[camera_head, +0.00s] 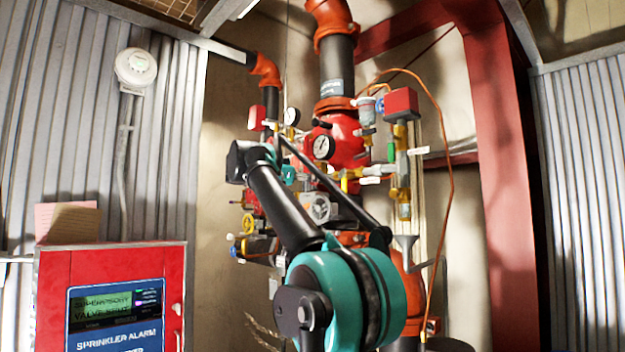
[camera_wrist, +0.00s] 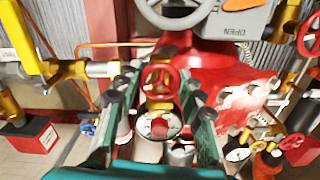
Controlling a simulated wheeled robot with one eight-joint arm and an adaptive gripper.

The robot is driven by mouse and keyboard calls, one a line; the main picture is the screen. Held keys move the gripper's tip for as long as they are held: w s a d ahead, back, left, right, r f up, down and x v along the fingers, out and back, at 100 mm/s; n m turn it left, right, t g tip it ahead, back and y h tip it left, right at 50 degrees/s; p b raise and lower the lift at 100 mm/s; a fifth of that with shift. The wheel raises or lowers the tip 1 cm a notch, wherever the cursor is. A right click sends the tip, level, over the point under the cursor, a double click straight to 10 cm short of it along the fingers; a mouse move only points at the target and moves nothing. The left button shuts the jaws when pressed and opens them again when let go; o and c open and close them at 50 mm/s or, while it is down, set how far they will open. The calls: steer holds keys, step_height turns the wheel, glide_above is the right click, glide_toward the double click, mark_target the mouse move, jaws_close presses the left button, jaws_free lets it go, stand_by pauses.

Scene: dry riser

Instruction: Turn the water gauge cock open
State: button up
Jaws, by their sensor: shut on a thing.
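In the wrist view, the water gauge cock appears as a brass valve with a small red round handle (camera_wrist: 160,80). A round white-faced gauge (camera_wrist: 158,126) with a red centre sits just below it in the picture. My gripper (camera_wrist: 161,74) has its two teal and black fingers on either side of the red handle, shut on it. The exact finger contact is partly hidden. In the head view, my arm reaches up to the riser and covers the cock and the fingers. Two gauges show there, a larger one (camera_head: 323,147) and a smaller one (camera_head: 291,116).
The big red valve body (camera_wrist: 235,75) is close on the right. A grey gear housing marked OPEN (camera_wrist: 236,22) is above. A yellow lever (camera_wrist: 22,38) and brass pipework stand at left. A red alarm panel (camera_head: 52,300) is at left in the head view.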

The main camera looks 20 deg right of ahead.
steer(key=shift+c, duration=1)
steer(key=shift+n, duration=0.3)
steer(key=n, duration=0.3)
steer(key=shift+n, duration=0.3)
steer(key=n, duration=0.3)
steer(key=shift+n, duration=0.3)
steer(key=n, duration=0.4)
steer(key=shift+n, duration=2.2)
